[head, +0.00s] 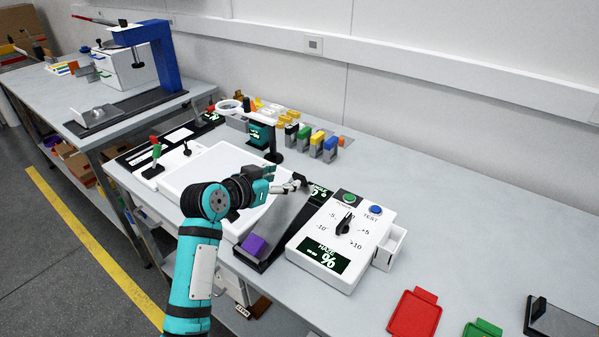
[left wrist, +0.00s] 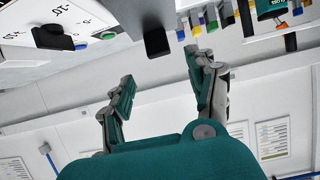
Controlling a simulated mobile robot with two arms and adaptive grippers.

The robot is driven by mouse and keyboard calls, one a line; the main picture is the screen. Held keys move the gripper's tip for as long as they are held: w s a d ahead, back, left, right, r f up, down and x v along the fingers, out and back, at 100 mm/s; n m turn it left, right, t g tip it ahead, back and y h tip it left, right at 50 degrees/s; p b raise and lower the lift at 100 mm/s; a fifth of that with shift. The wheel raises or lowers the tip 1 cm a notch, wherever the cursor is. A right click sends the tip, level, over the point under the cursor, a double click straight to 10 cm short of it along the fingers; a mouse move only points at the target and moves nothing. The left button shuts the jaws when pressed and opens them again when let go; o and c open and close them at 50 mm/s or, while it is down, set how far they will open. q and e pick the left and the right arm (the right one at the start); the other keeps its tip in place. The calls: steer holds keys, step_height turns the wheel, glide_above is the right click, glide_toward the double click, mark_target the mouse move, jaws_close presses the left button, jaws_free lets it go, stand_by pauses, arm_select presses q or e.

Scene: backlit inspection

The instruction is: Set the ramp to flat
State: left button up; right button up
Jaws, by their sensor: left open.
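The ramp (head: 274,228) is a dark sloping track on the bench. It rises from its low front end, where a purple block (head: 254,244) sits, toward the back. My left gripper (head: 303,184) is open beside the ramp's upper end, with nothing visible between its fingers. In the left wrist view the open fingers (left wrist: 160,90) point toward a dark bar end (left wrist: 156,42), apart from it; I cannot tell whether it is the ramp's. The white control box (head: 335,240) right of the ramp has a black dial (head: 345,224), a green and a blue button, and a haze display. My right gripper is out of view.
A white panel (head: 205,180) lies left of the ramp, partly behind my arm. Several coloured blocks (head: 316,144) stand at the back. A small white bin (head: 389,248) adjoins the box. A red tray (head: 414,312) lies at front right. The bench behind the red tray is clear.

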mark_target(299, 174)
arm_select(q)
steer(key=x, duration=0.8)
steer(key=shift+w+d, duration=0.1)
steer(key=shift+d, duration=0.05)
jaws_close()
steer(key=shift+p, duration=0.35)
